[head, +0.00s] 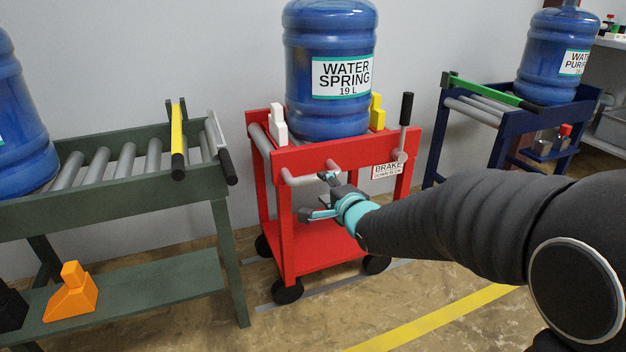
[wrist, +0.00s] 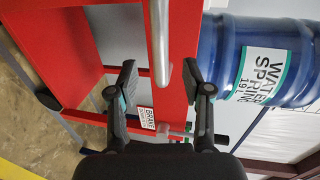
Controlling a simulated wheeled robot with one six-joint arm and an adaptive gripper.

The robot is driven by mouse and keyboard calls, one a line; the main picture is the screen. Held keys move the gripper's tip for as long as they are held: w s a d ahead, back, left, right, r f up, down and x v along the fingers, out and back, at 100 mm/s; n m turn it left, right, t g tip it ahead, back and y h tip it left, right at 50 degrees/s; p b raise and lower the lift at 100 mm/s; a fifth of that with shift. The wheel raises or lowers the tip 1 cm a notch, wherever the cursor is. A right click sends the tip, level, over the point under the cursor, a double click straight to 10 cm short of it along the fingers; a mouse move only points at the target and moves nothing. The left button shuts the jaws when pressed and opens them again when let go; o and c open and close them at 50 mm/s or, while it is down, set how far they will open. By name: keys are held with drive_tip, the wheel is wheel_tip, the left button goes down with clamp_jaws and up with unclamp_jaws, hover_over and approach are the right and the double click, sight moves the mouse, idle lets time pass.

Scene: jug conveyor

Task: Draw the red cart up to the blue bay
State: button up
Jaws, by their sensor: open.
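The red cart (head: 330,151) stands in the middle of the head view, with a blue water jug (head: 330,105) upright on top. Its grey handle bar (head: 305,179) runs along the near side. My gripper (head: 316,195) is open and empty just in front of that bar. In the wrist view the bar (wrist: 160,40) lies between the lines of my two fingers (wrist: 160,82), apart from both. I cannot tell whether the fingertips reach past it. The brake lever (head: 405,120) stands upright at the cart's right, above a brake label (head: 387,170). The blue bay (head: 470,125) is at the right.
The blue bay bears another jug (head: 550,60) and a green bar (head: 485,92). A yellow floor line (head: 440,318) crosses the near floor. A gap separates cart and bay.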

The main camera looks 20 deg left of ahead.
sight(315, 180)
drive_tip(key=x, duration=0.8)
drive_tip(key=shift+w+a, duration=0.1)
clamp_jaws()
